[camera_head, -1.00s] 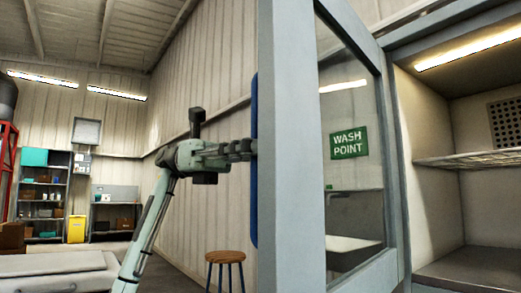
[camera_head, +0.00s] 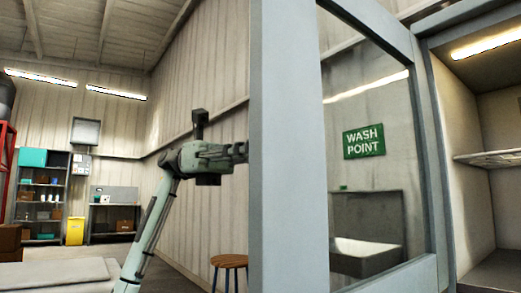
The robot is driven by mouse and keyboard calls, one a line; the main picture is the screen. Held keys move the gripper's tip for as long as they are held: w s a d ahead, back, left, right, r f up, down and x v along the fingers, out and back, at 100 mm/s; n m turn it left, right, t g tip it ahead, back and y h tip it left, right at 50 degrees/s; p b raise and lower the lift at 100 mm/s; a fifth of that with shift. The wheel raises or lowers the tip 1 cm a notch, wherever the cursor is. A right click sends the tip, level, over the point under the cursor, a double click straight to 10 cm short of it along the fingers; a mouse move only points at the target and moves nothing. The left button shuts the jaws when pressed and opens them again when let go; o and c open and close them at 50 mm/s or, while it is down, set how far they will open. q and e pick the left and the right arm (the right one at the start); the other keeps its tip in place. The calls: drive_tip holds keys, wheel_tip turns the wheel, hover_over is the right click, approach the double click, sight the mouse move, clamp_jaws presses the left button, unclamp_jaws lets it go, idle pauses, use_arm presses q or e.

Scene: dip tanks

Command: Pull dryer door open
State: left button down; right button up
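The dryer door (camera_head: 288,150) is a grey frame with a glass pane, standing swung open across the right half of the view. The dryer (camera_head: 490,130) is lit inside behind it, with a wire shelf. My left gripper (camera_head: 243,150) is at the door's left edge, and its fingertips are hidden behind the door frame. Whether it holds the blue handle I cannot tell; the handle is hidden now. My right gripper is out of view.
A wooden stool (camera_head: 229,262) stands below my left arm, close to the door. Through the glass I see a sink (camera_head: 365,256) and a green WASH POINT sign (camera_head: 363,141). Shelves (camera_head: 41,190) and a yellow bin (camera_head: 75,230) stand at the far left. A pale bench top (camera_head: 60,274) is at lower left.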

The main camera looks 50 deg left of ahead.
use_arm(q)
drive_tip(key=shift+a+f, duration=0.15)
drive_tip(key=shift+a, duration=0.15)
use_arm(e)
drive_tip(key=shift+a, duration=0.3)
use_arm(q)
drive_tip(key=c, duration=1.5)
unclamp_jaws()
drive_tip(key=shift+a, duration=0.1)
drive_tip(key=shift+a, duration=0.1)
drive_tip(key=a, duration=0.4)
drive_tip(key=s+a, duration=0.1)
drive_tip(key=a, duration=0.6)
drive_tip(key=shift+s+a, duration=0.15)
drive_tip(key=shift+a, duration=0.25)
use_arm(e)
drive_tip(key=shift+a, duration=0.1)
